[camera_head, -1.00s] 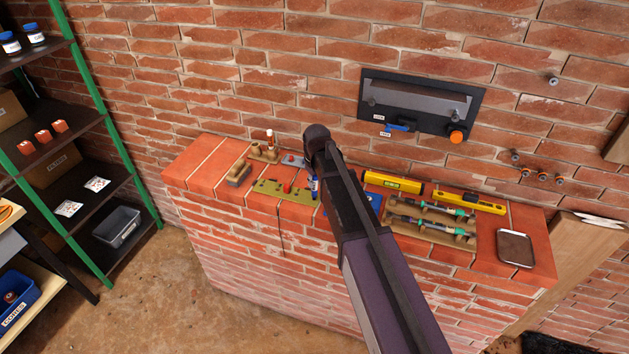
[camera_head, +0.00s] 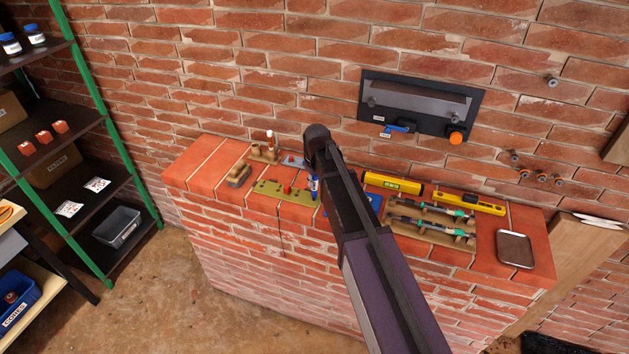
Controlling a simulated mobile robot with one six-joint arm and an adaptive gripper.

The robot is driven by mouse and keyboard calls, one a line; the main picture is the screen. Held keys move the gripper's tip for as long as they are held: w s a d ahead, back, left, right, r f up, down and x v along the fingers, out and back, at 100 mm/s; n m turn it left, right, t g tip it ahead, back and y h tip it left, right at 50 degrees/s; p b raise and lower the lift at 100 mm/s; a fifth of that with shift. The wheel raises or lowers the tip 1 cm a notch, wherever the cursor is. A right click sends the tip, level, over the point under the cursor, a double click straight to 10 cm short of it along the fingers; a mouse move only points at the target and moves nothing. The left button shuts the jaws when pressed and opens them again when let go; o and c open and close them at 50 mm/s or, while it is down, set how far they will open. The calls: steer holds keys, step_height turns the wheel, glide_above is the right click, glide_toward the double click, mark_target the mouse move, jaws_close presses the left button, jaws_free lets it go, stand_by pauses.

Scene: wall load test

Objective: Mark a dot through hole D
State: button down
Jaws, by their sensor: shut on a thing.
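An olive-green plate (camera_head: 270,188) with small dark holes lies on the brick ledge, left of my arm. A red piece (camera_head: 287,189) is on it. The hole letters are too small to read, so I cannot tell which is D. A small blue and white upright thing (camera_head: 313,186), perhaps a marker, shows at the plate's right end beside my arm. My dark arm crosses the middle of the view and hides the ledge behind it. My gripper's jaws are hidden behind the arm, so their hold on that thing cannot be seen.
A wooden block with a brush (camera_head: 238,174) lies left of the plate. Yellow levels (camera_head: 393,183), a tool rack (camera_head: 430,221) and a tray (camera_head: 515,248) fill the right. A dark wall panel (camera_head: 421,107) is above. A thin cord (camera_head: 281,230) hangs down the front.

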steer(key=shift+r+p, duration=2.45)
steer(key=shift+r, duration=0.2)
